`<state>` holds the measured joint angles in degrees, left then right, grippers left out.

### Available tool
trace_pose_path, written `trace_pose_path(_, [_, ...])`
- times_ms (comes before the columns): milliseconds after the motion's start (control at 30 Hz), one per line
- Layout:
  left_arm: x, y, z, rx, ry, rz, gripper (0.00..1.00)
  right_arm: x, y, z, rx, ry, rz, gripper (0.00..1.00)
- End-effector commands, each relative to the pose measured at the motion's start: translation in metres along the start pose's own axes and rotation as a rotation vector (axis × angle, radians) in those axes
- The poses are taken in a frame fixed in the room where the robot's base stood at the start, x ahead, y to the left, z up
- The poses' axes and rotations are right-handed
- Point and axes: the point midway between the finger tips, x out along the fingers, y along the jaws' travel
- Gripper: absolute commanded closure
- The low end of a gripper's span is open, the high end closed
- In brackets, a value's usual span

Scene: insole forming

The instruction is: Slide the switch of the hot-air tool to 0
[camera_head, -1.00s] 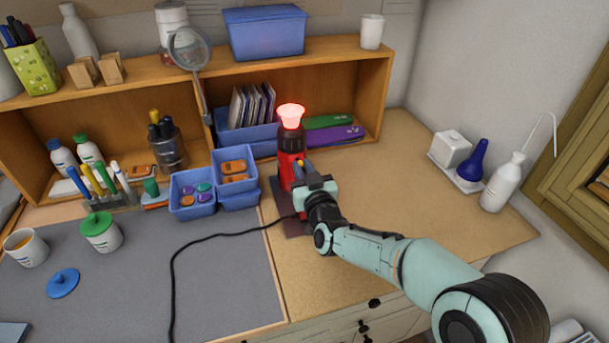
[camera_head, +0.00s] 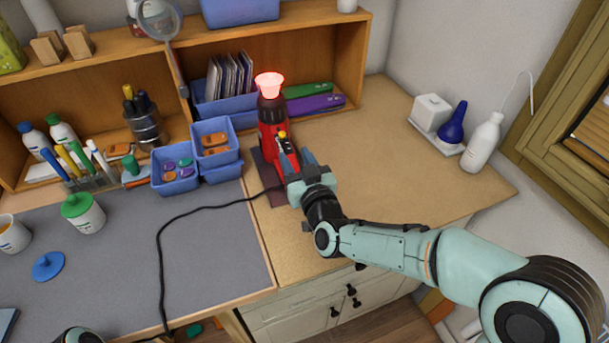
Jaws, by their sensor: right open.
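The hot-air tool (camera_head: 268,118) stands upright on a dark base plate (camera_head: 262,178), with a red body and a black upper part. Its nozzle (camera_head: 269,85) glows red at the top. A small yellow part (camera_head: 282,135), which looks like the switch, shows on its right side; its setting is too small to read. My right gripper (camera_head: 298,160) is open, close in front of the tool's lower right side, with its fingertips just below the yellow part. I cannot tell whether a finger touches the tool. My left gripper is not in view; only a bit of my arm shows at the bottom left.
A black cord (camera_head: 165,240) runs from the tool across the grey mat (camera_head: 215,265). Blue bins (camera_head: 177,180) stand left of the tool, and a shelf (camera_head: 345,60) stands behind. A white bottle (camera_head: 482,143) and blue bulb (camera_head: 453,125) stand at the right. The tabletop right of the tool is clear.

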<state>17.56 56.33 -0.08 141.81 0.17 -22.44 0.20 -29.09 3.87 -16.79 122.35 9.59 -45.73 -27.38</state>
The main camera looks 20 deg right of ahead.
Motion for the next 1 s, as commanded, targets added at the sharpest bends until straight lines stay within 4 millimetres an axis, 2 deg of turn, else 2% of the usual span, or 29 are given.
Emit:
trace_pose_path(100, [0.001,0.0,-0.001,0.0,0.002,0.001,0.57,-0.025,0.0,-0.001,0.002,0.002,0.0,0.57])
trace_pose_path(333, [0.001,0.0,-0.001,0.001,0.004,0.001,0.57,-0.052,0.0,0.0,0.0,0.0,0.0,0.57])
trace_pose_path(1000, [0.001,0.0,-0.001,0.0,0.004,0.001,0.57,-0.055,0.0,0.0,0.0,0.0,0.0,0.57])
